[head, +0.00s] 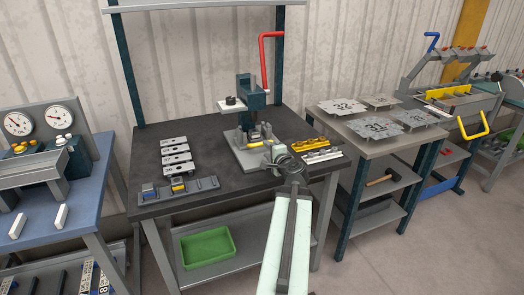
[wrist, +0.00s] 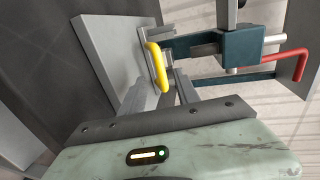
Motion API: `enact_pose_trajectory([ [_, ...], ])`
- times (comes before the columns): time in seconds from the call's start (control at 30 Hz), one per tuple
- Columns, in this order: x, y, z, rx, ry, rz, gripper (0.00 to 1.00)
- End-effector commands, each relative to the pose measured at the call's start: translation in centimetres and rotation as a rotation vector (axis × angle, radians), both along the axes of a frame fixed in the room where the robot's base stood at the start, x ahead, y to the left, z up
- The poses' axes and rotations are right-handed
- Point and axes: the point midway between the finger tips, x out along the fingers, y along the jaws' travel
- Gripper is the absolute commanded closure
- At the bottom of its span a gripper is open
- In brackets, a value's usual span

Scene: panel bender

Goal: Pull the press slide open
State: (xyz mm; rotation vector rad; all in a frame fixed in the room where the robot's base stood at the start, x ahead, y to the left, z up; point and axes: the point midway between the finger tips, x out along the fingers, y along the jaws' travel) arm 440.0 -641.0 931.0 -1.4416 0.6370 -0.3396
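The press (head: 250,92) stands on the dark workbench in the head view, a dark teal body with a red lever (head: 264,62) at its top. A yellow handle (head: 254,144) shows low at its front, on the slide; it also shows in the wrist view as a yellow loop (wrist: 156,67). The press body (wrist: 218,48) is right of the loop there. My gripper (head: 268,155) is close in front of the yellow handle.
Several small plates (head: 175,155) and a grey rack (head: 179,190) lie left of the press. A yellow block (head: 311,145) and a metal block (head: 322,156) lie right of it. A side table (head: 372,143) holds numbered plates. A green bin (head: 207,247) sits on the lower shelf.

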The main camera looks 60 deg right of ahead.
Motion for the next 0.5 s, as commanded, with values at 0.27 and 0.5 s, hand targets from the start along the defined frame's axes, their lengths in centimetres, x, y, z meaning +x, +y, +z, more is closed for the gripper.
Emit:
enact_pose_trajectory([
  [0.27, 0.7, -0.9, -0.3, 0.0, 0.002, -0.001, 0.62],
  [0.5, 4.2, -3.4, -1.2, -0.001, 0.002, 0.0, 0.62],
])
